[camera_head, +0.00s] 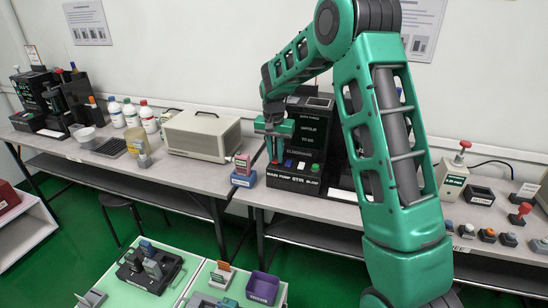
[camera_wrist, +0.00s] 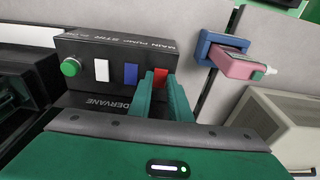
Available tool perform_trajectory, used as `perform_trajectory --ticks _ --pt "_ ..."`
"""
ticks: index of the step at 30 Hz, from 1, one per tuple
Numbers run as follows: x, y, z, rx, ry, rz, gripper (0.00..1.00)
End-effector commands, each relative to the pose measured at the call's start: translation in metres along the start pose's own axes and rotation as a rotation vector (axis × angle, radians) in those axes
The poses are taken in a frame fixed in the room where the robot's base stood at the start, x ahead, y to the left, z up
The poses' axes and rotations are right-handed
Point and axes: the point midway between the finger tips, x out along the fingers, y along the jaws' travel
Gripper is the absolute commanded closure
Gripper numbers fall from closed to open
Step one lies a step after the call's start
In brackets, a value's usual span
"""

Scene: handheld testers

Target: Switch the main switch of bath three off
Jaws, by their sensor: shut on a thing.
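The bath three unit (camera_head: 312,125) is a black box with a lettered front panel on the back bench. Its low front block (camera_head: 290,186) reads "MAIN PUMP STIR BLOW" and also shows in the wrist view (camera_wrist: 110,45). The red main switch (camera_wrist: 161,78) sits at the MAIN end of the row. Beside it are a blue switch (camera_wrist: 131,74), a white switch (camera_wrist: 101,70) and a green knob (camera_wrist: 70,67). My gripper (camera_wrist: 163,84) is shut on the red switch, its fingers on either side, and comes from above in the head view (camera_head: 273,151). The fingers partly hide the switch.
A pink handheld tester (camera_wrist: 240,64) in a blue holder (camera_wrist: 207,46) stands close beside the block. A beige instrument (camera_head: 202,136) is further left. Several knobs and a red-topped box (camera_head: 453,177) stand right. A green-topped table (camera_head: 205,270) is in front.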

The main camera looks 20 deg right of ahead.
Motion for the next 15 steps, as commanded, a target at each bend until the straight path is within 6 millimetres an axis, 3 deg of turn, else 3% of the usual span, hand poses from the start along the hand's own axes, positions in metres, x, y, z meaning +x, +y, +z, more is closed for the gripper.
perform_trajectory --ticks 8,9,10,11,15 --pt "-0.0011 -0.0015 -0.0007 -0.002 0.001 -0.003 1.0" --pt "-0.0012 -0.0015 -0.0007 -0.002 0.001 -0.003 0.76" --pt "-0.0011 -0.0015 -0.0007 -0.002 0.001 -0.003 0.69" --pt "-0.0011 -0.0014 -0.0006 -0.002 0.001 -0.003 0.64" --pt "-0.0009 -0.0009 -0.0005 -0.001 0.001 -0.002 0.64"
